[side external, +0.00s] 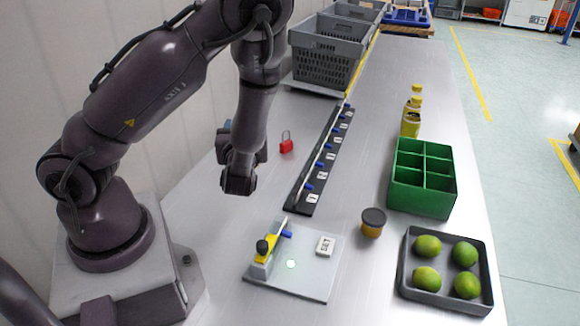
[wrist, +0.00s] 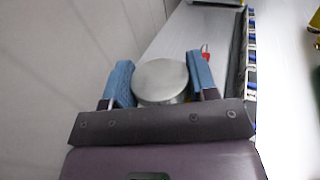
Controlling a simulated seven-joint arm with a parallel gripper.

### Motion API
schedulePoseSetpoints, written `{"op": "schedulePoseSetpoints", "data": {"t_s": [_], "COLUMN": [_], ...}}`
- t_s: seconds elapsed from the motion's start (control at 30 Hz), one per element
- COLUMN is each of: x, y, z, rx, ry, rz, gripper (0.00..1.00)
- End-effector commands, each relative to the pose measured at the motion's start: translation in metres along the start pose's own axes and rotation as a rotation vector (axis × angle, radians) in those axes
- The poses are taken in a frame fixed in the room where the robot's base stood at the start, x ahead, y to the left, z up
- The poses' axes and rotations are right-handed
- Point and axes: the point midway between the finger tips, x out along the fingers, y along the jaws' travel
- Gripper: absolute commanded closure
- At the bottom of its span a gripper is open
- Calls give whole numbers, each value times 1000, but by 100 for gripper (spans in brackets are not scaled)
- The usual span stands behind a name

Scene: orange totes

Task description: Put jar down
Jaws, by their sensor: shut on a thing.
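My gripper (wrist: 161,78) is shut on a jar with a round silver-grey lid (wrist: 162,80), seen from above between two blue fingers. In the side external view, the gripper (side external: 226,142) is partly behind my wrist, with a bit of blue finger showing, and the held jar is hidden. The gripper is over the left part of the table, left of the red padlock (side external: 286,146). Whether the jar touches the table cannot be told. Another jar, amber with a dark lid (side external: 373,222), stands upright on the table between the grey board and the lime tray.
A black numbered strip (side external: 303,207) runs along the table. A grey board (side external: 318,286) holds a yellow-handled fixture and a SET tile. A green divided box (side external: 420,202), a dark tray (side external: 445,303) of limes and yellow-capped containers (side external: 411,125) stand right. Grey crates (side external: 322,68) stand behind.

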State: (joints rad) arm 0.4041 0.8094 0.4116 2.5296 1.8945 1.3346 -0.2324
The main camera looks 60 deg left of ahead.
Motion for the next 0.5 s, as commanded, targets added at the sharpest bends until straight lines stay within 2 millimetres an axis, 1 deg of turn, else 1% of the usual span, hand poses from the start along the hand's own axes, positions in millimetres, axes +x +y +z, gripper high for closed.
{"op": "schedulePoseSetpoints", "data": {"t_s": [0.03,0.07,0.17,0.2,0.27,0.3,0.4,0.5], "x": [-3,-6,-20,-29,-43,-53,-77,-96], "y": [-16,-27,-68,-85,-109,-123,-150,-166], "z": [1,2,6,8,12,15,22,28], "rx": [-6,-7,-8,-8,-9,-8,-7,-5], "ry": [-2,-2,-3,-3,-3,-3,-3,-3], "rz": [-58,-99,-253,-316,-409,-466,-582,-653], "gripper": [100,100,100,100,100,100,100,100]}}
